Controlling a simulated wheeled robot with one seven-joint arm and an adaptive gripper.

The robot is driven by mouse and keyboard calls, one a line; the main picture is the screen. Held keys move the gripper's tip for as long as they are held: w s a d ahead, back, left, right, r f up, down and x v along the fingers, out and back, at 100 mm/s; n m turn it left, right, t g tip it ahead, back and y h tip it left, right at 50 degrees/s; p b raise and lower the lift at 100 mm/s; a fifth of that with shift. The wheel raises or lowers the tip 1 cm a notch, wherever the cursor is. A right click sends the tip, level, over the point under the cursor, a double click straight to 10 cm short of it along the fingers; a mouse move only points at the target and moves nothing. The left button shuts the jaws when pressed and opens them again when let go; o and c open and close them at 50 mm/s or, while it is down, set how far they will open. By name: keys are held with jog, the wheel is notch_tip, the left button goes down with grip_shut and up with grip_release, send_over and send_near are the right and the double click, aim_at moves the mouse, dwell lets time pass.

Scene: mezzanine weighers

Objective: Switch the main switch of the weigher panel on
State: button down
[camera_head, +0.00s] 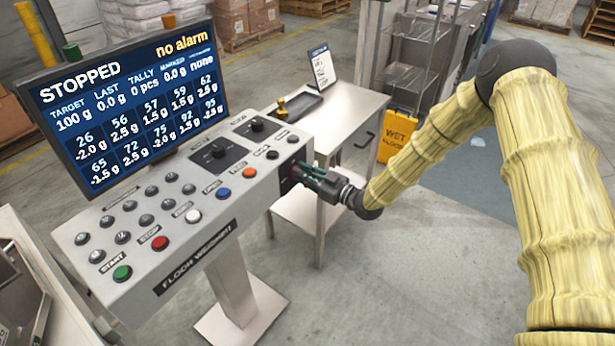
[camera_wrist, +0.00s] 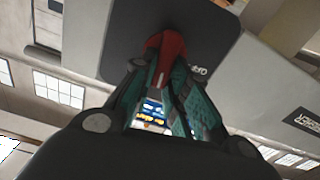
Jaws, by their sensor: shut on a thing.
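The weigher panel (camera_head: 215,215) is a grey sloped console on a post, with a screen (camera_head: 125,100) reading STOPPED and "no alarm". The main switch (camera_wrist: 165,47) is a red handle on a dark plate (camera_wrist: 205,30) on the panel's side, seen in the wrist view. My gripper (camera_head: 298,176) reaches the panel's right end from the right. In the wrist view its teal-padded fingers (camera_wrist: 160,70) are shut on the red handle. In the head view the fingers hide the handle. Part of the label on the plate is covered, and I cannot read the switch's position.
A steel side table (camera_head: 345,115) stands just behind my gripper, bearing a dark tray (camera_head: 300,105) and a sign card (camera_head: 322,67). A yellow wet-floor sign (camera_head: 397,137) stands to its right. Coloured buttons and knobs cover the console top. The floor at lower right is clear.

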jog(key=shift+f+m+b, duration=0.1)
jog(key=shift+m+b, duration=0.5)
jog(key=shift+m, duration=0.2)
jog(key=c, duration=1.4)
grip_release()
jog(key=shift+d, duration=0.1)
jog(key=v, duration=1.2)
jog(key=shift+w, duration=0.1)
